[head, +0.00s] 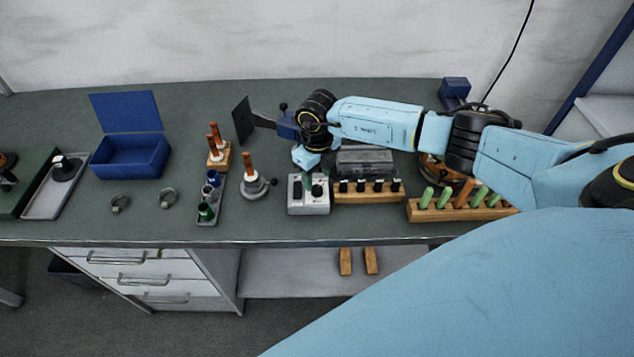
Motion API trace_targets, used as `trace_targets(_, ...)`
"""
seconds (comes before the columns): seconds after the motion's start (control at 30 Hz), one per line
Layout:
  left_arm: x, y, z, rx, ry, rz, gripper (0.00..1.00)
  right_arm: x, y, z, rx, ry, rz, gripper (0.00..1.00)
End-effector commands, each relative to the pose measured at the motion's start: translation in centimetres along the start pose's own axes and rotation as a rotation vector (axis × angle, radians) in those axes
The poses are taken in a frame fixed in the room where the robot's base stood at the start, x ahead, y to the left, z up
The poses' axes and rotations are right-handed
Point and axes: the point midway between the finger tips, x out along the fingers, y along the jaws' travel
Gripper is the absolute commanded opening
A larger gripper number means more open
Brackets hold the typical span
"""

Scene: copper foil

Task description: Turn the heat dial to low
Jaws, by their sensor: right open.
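A small light-grey control box (309,208) stands near the front edge of the bench, with dark knobs on its top. Which knob is the heat dial, and its setting, is too small to tell. My right arm reaches in from the right, and its open right gripper (308,174) points down just over the back of the box. The gripper partly covers the box's top, and I cannot tell whether the fingers touch a knob. My left gripper is not in view.
A wooden block with black-topped pieces (368,197) stands close right of the box, and a rack of green-handled tools (462,212) is farther right. Left are a stand with an orange-brown handle (254,188), a small tray (208,218) and an open blue box (130,158).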

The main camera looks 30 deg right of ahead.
Motion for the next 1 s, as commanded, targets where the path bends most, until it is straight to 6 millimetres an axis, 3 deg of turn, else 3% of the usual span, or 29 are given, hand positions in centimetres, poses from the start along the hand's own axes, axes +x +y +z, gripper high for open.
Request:
trace_targets(0.23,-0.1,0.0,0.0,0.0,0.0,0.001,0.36,3.5,0.1,0.0,0.001,0.0,0.001,0.5)
trace_targets(0.63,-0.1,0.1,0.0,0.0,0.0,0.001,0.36,4.3,0.1,0.0,-0.001,-0.002,0.002,0.5)
trace_targets(1.0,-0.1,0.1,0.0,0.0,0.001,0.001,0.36,4.2,0.1,0.0,-0.001,-0.002,0.002,0.05)
